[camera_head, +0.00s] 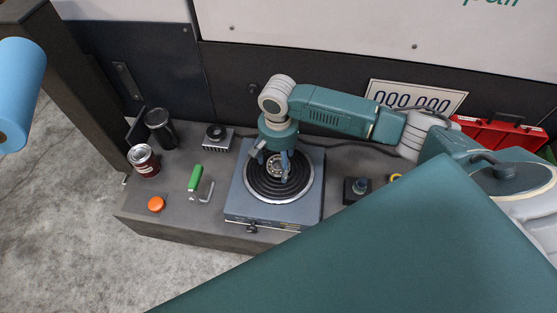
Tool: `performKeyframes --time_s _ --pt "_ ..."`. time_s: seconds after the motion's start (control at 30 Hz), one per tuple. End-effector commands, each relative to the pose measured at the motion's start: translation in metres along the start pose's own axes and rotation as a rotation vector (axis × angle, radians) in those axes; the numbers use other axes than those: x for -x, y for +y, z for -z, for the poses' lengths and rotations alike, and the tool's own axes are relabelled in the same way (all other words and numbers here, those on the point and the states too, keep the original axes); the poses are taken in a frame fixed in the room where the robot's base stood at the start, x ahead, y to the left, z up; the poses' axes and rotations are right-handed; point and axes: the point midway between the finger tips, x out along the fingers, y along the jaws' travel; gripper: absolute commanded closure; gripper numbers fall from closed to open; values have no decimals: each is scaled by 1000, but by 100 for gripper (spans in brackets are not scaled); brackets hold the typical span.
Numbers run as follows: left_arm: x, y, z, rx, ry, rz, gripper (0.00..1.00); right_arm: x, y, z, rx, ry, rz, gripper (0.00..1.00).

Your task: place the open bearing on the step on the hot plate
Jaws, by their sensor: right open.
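The hot plate (237,205) stands in the middle of the bench, a blue-grey box with a round black ringed heating surface. The open bearing (276,169), a small metallic ring, shows at the centre of the heating surface, partly hidden by my right gripper. I cannot make out the step under it. My right gripper (272,164) comes down from above with its fingers open, one at the left of the bearing and one at its right. Whether the fingers touch the bearing is too small to tell. My left gripper does not show.
A green-handled tool (195,179), an orange cap (156,204), a red can (143,160), a dark cup (160,127) and a small metal block (218,139) are left of the hot plate. A button box (357,189) and a red case (499,134) are right.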

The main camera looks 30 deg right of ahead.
Motion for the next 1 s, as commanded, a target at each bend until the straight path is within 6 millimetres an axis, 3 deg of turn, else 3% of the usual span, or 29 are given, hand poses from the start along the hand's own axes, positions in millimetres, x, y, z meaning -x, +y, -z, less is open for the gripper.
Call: performKeyframes --time_s 0.13,0.27,0.7,1.0 --pt "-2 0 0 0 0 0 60 4 0 1 0 2 1 27" --pt "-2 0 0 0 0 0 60 22 -1 1 0 3 3 27" --pt "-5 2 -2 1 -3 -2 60 108 -1 1 0 2 3 27" --pt "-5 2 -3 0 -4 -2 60 124 0 0 0 -1 0 27"
